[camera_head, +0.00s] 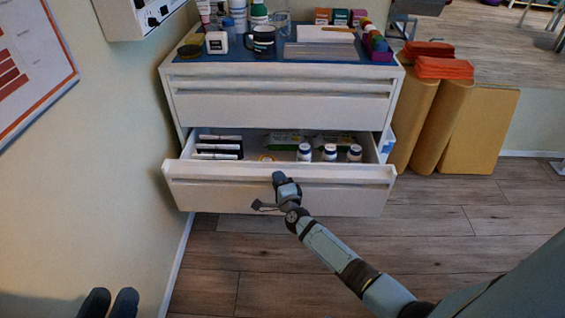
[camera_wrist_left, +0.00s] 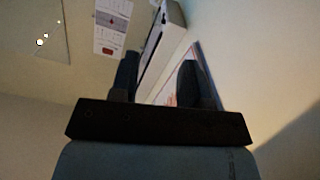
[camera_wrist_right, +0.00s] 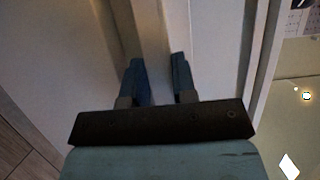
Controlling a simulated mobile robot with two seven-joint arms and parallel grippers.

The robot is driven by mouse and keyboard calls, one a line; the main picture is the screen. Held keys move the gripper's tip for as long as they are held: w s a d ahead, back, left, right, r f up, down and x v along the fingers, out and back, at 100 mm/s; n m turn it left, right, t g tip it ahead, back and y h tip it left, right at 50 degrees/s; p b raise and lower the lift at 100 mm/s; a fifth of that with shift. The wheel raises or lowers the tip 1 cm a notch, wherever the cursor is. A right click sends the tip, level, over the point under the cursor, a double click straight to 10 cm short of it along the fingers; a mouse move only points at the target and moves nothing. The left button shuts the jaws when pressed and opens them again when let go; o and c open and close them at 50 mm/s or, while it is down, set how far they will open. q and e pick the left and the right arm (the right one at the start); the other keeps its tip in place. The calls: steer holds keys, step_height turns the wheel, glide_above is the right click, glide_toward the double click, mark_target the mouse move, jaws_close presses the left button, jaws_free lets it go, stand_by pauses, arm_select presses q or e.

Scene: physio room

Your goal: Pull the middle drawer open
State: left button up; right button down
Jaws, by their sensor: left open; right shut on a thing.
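The middle drawer (camera_head: 225,199) of the white cabinet stands well open below the closed top drawer (camera_head: 280,110). Inside it I see dark boxes (camera_head: 218,147), white bottles (camera_head: 329,152) and green packs. My right gripper (camera_head: 280,178) is at the middle of the drawer's front, shut on its handle ledge (camera_head: 345,173). In the right wrist view the ledge (camera_wrist_right: 152,45) runs between the two fingers. My left gripper (camera_head: 109,303) is open and empty at the bottom left, near the wall and away from the cabinet. It also shows in the left wrist view (camera_wrist_left: 160,80).
The cabinet's blue top (camera_head: 220,70) holds a mug (camera_head: 262,42), bottles, boxes and a tray. Yellow rolled mats (camera_head: 440,120) with red folded pieces (camera_head: 443,67) stand to the right. The wall is close on the left. The wooden floor (camera_head: 450,230) before the drawer looks clear.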

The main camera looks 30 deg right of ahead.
arm_select(q)
steer(key=r+p, duration=0.1)
steer(key=r+t+p, duration=0.1)
steer(key=r, duration=0.1)
steer(key=r+t+p, duration=0.1)
steer(key=r, duration=0.1)
steer(key=shift+s+a+r, duration=0.1)
steer(key=shift+a, duration=0.15)
arm_select(e)
steer(key=s+a, duration=0.5)
steer(key=s, duration=0.3)
steer(key=shift+s+f, duration=0.25)
steer(key=c, duration=1)
jaws_free()
arm_select(q)
steer(key=shift+r, duration=0.1)
arm_select(e)
steer(key=shift+w+r, duration=0.1)
steer(key=shift+r, duration=0.1)
